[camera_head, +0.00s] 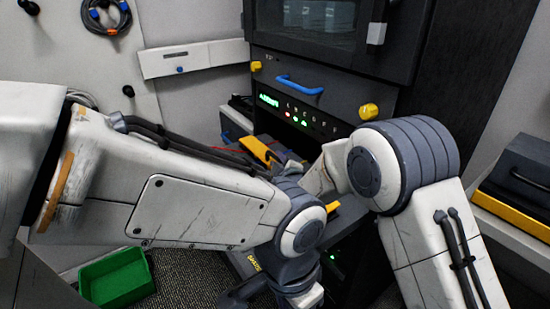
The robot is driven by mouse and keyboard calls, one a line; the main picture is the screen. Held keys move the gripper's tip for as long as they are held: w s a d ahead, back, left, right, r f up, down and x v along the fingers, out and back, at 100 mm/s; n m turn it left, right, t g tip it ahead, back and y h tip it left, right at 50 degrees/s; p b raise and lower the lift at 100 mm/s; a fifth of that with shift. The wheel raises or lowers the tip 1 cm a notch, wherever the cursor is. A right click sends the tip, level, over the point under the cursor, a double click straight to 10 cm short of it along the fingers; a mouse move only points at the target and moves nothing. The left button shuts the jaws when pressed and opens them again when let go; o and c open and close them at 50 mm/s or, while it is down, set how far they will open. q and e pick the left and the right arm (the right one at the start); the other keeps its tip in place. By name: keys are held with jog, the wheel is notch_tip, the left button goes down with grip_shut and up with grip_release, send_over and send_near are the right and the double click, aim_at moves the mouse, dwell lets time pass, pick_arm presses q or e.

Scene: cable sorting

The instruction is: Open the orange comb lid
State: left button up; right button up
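An orange-yellow piece (258,151), which looks like the comb lid, shows at the centre beside dark parts, just above my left arm. I cannot tell whether it is open or shut. A smaller orange piece (333,206) shows between my two arms. My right arm bends at its elbow and reaches left toward the centre. Its gripper is mostly hidden behind the arm links, so its fingers cannot be made out. My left arm crosses from the left and its wrist turns down at the lower centre. Its fingers are not clearly seen.
A dark rack with a blue handle (299,85), yellow knobs (369,112) and green lights stands behind. Thin red cables (228,149) lie near the centre. A green bin (117,277) is at lower left. A dark case (520,172) sits at right. Coiled cable (106,17) hangs on the wall.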

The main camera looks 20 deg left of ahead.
jog(key=shift+x, duration=1.45)
grip_shut()
jog(key=shift+d, duration=0.1)
